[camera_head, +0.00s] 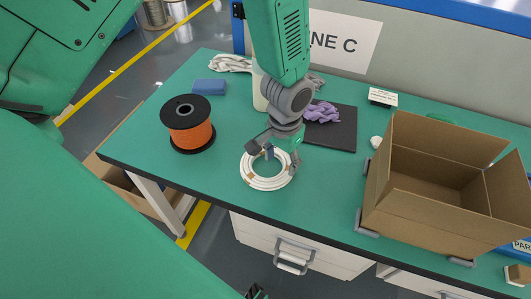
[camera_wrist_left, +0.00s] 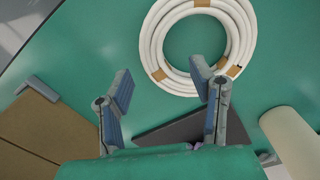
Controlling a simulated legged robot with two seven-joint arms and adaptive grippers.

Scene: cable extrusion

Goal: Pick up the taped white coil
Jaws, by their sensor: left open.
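The white coil (camera_head: 267,184) lies flat on the green table near its front edge, left of the cardboard box. It has brown tape bands around it. In the left wrist view the coil (camera_wrist_left: 150,42) lies past my fingertips, with its tape bands clear. My left gripper (camera_head: 273,155) is open and empty, over the far part of the coil and hiding some of it. In the wrist view the two fingers of the left gripper (camera_wrist_left: 162,70) are spread apart, and the right-hand fingertip overlaps the coil's near edge. I cannot tell whether it touches. My right gripper is not clearly seen.
An open cardboard box (camera_head: 420,212) stands at the right. A black spool with orange cable (camera_head: 190,135) stands left of the coil. A dark mat (camera_head: 340,138) with purple gloves (camera_head: 322,112) and a blue block (camera_head: 209,87) lie behind. The table around the coil is clear.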

